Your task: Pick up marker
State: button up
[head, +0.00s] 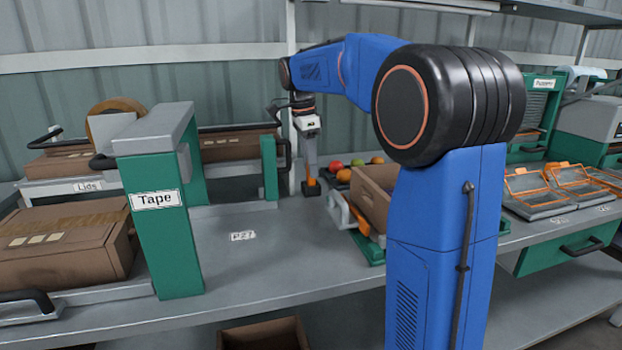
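I cannot make out a marker in the head view; it may be hidden behind my blue arm or too small to see. My gripper (311,186) hangs at the far end of my arm, over the back of the bench and left of the tomatoes. It is small and far off, and I cannot tell whether its fingers are open or shut, or whether it holds anything.
A green "Tape" stand (160,245) rises at the left beside a closed cardboard box (65,250). A clear strip of grey bench (250,265) lies right of it. Several tomatoes (357,163) and an open cardboard box (370,200) stand behind my arm. Orange-framed trays (540,200) lie right.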

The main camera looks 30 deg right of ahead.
jog(key=shift+d+f, duration=0.15)
jog(key=shift+f, duration=0.95)
grip_shut()
notch_tip(320, 180, up, 15)
dwell(0.8)
jog(key=shift+s, duration=0.15)
